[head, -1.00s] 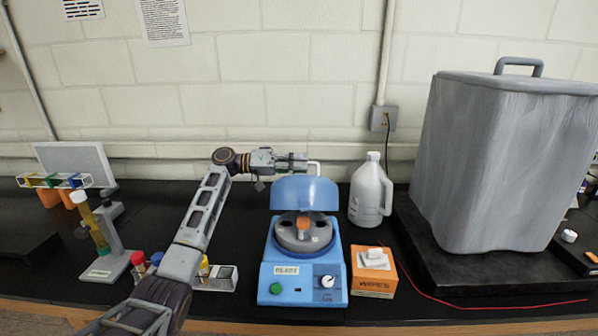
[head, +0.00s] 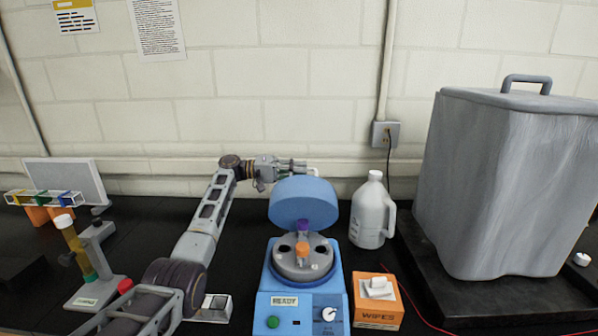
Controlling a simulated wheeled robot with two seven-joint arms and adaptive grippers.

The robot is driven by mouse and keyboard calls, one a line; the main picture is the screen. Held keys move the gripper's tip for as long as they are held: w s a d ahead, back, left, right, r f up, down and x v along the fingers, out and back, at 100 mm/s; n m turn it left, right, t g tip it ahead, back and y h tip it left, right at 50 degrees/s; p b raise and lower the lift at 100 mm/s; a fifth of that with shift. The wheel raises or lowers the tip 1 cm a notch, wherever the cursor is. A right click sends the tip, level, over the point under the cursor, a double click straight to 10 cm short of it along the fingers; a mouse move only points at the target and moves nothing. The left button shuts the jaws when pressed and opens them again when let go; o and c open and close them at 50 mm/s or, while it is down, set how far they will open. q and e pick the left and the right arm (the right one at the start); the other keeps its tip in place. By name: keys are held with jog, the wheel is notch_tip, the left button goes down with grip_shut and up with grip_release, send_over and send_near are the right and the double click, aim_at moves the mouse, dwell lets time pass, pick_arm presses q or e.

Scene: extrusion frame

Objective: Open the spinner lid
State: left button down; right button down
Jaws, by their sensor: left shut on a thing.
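The blue spinner (head: 306,318) stands on the black bench with its lid (head: 303,203) raised and tilted back. Its grey rotor (head: 300,263) is exposed, with an orange-capped tube and a purple-capped tube in it. My left gripper (head: 308,170) is behind the top edge of the lid, shut on the lid's pale handle (head: 314,172), which is mostly hidden. My right gripper is not in view.
A white jug (head: 370,212) and an orange wipes box (head: 378,302) stand right of the spinner. A large grey bin (head: 510,185) stands farther right. A tube rack (head: 45,198) and a grey stand (head: 97,270) are at the left.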

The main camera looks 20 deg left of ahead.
pick_arm(q)
jog(key=shift+w+a+r, duration=0.15)
jog(key=shift+r, duration=0.1)
jog(key=c, duration=1.5)
grip_release()
jog(key=shift+s, duration=0.2)
jog(key=shift+f, duration=0.15)
jog(key=shift+a, duration=0.3)
jog(key=v, duration=1.1)
jog(key=shift+s+a, duration=0.2)
jog(key=shift+a, duration=0.05)
